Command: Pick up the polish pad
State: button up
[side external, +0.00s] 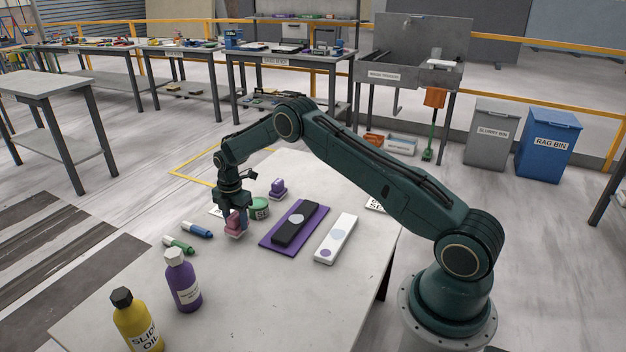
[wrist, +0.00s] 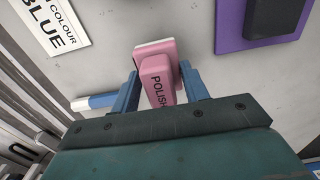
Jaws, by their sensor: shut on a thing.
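The polish pad is a pink block with a dark POLISH label and a pale base; it shows in the side view (side external: 236,222) and in the wrist view (wrist: 158,78). My gripper (side external: 235,226) points down over the slab. In the wrist view its blue fingers (wrist: 160,82) are on both sides of the pad's handle, shut on it. The pad is upright. Whether its base touches the slab or is slightly above it, I cannot tell. My fingers hide part of the pad in the side view.
A green tin (side external: 259,208) and a purple pad (side external: 278,188) stand close behind. Blue (side external: 197,230) and green (side external: 178,245) markers lie left. A purple mat (side external: 269,240) with a black block and a white block (side external: 336,240) lie right. Purple (side external: 183,282) and yellow (side external: 137,322) bottles stand in front.

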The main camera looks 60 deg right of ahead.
aim_at(235, 215)
notch_tip(235, 215, up, 18)
dwell(0.5)
jog(key=shift+r, duration=0.1)
jog(key=o, duration=0.5)
jog(key=shift+c, duration=0.2)
jog(key=c, duration=0.3)
jog(key=s+d+f, duration=0.4)
jog(key=s, duration=0.3)
jog(key=s+d+f, duration=0.4)
jog(key=s+f, duration=0.1)
jog(key=s, duration=0.2)
jog(key=shift+d, duration=0.2)
